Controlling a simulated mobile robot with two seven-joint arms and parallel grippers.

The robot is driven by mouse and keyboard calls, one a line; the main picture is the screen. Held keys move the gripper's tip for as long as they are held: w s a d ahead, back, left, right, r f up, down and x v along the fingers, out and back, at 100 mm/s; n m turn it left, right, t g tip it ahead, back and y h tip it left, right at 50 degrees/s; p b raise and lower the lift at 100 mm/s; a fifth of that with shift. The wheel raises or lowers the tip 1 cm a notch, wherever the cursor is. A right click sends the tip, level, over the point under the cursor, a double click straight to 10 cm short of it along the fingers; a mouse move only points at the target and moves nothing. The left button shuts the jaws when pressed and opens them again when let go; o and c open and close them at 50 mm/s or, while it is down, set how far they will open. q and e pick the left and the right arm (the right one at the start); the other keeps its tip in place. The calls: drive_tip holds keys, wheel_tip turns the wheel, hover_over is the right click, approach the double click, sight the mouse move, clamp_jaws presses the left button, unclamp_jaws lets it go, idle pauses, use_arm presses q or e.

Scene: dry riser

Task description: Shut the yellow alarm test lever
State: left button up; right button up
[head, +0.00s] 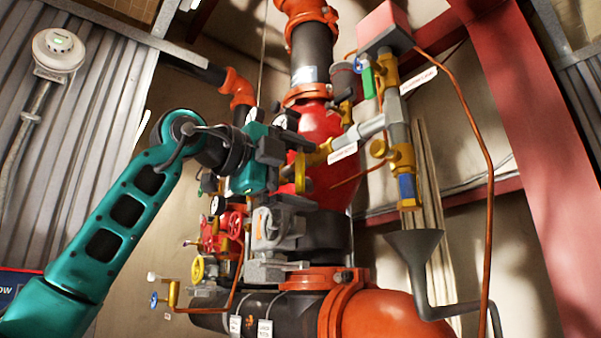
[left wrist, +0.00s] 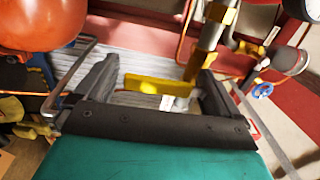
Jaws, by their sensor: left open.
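The yellow alarm test lever (head: 300,172) shows in the head view as a short upright yellow bar beside the brass fitting on the branch pipe, right of the red valve body's left edge. In the left wrist view the yellow lever (left wrist: 158,86) lies across the space between my fingers. My left gripper (head: 294,174) is open, with one finger above the lever and one below it in the head view. In the left wrist view the gripper (left wrist: 160,70) shows a gap beside the lever's ends; contact is not clear. My right gripper is not in view.
The red riser valve (head: 322,135) and orange pipe (head: 385,315) stand close by. A grey funnel (head: 414,245), a thin copper tube (head: 490,185) and a red steel column (head: 530,150) are to the right. Red valves (head: 222,232) crowd below my gripper.

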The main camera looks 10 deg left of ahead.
use_arm(q)
drive_tip(key=shift+s, duration=0.15)
drive_tip(key=b+v, duration=0.2)
drive_tip(key=v, duration=1)
drive_tip(key=shift+s+a, duration=0.25)
drive_tip(key=shift+a, duration=0.05)
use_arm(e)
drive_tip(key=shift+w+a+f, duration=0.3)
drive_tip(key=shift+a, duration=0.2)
use_arm(q)
drive_tip(key=shift+w, duration=0.1)
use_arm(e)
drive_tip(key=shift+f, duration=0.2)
